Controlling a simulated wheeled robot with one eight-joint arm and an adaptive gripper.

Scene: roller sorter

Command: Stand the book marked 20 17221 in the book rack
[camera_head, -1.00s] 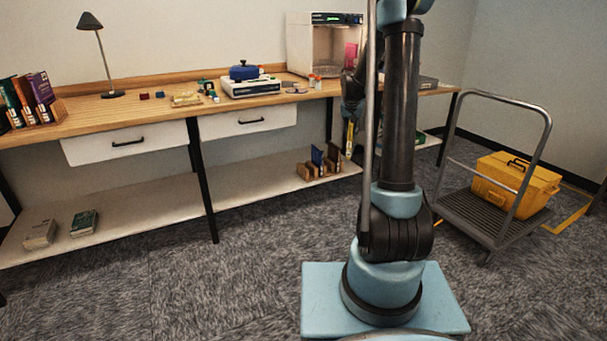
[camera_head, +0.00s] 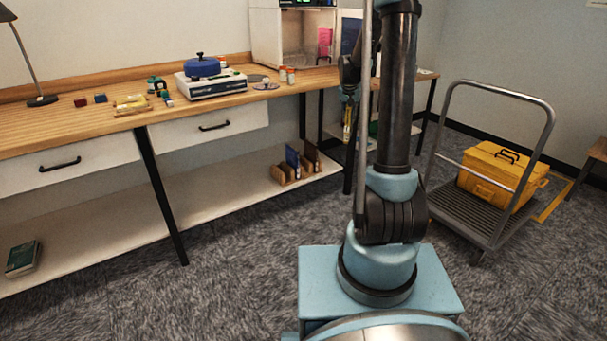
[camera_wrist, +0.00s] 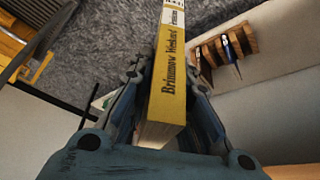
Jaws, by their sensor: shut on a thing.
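My gripper (camera_wrist: 165,75) is shut on a yellow book (camera_wrist: 168,96) with a dark title on its spine and a white label at its far end. The label is too small to read. In the head view the yellow book (camera_head: 347,124) hangs below my gripper, partly hidden behind my arm. A wooden book rack (camera_head: 278,178) stands on the low shelf under the bench, with a dark blue book (camera_head: 292,160) upright in it. The rack (camera_wrist: 206,62) also shows at the upper right of the wrist view, apart from the held book.
The bench (camera_head: 60,125) carries a scale with a blue pot (camera_head: 203,67), small items and a lamp. A dark green book (camera_head: 22,258) lies on the low shelf (camera_head: 215,195) at left. A trolley (camera_head: 470,215) with a yellow case (camera_head: 500,172) stands right. Carpet left of my base is clear.

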